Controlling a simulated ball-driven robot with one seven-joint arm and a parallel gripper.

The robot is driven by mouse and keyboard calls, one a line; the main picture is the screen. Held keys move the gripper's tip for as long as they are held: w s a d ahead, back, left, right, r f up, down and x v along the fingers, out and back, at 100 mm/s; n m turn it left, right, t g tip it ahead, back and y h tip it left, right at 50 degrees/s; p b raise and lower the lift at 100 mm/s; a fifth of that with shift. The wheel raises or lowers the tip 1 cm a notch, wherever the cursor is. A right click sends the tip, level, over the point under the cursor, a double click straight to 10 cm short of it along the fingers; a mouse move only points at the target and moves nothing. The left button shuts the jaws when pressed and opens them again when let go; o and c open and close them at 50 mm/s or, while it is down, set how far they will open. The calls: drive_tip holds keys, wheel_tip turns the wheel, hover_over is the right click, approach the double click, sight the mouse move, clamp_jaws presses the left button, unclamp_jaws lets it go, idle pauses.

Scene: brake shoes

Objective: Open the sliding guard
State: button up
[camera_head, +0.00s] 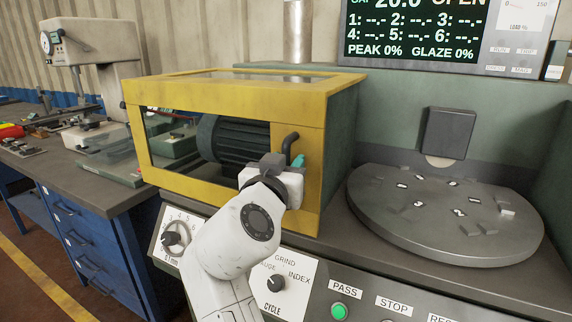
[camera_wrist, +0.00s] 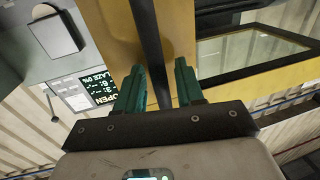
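The guard (camera_head: 225,195) is a yellow-framed box with a clear front window, standing on the machine's left part. A dark ribbed motor-like body (camera_head: 240,140) shows through its window. A dark bent handle (camera_head: 290,140) is on the guard's right front panel; in the wrist view it is a dark bar (camera_wrist: 150,45) against the yellow panel (camera_wrist: 178,30). My gripper (camera_head: 299,161) is at this handle. Its two green fingers (camera_wrist: 160,84) stand apart, with the bar showing between them and gaps at its sides. The handle's lower part is hidden behind my gripper in the head view.
A round grey table (camera_head: 445,235) with several small pieces lies right of the guard. Below are a dial (camera_head: 172,238), a knob (camera_head: 276,283) and a green button (camera_head: 339,311). A display (camera_head: 415,30) reads "OPEN". A blue workbench (camera_head: 85,230) stands left.

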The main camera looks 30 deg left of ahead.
drive_tip(key=s+d, duration=0.2)
drive_tip(key=s, duration=0.8)
drive_tip(key=shift+s+p, duration=0.3)
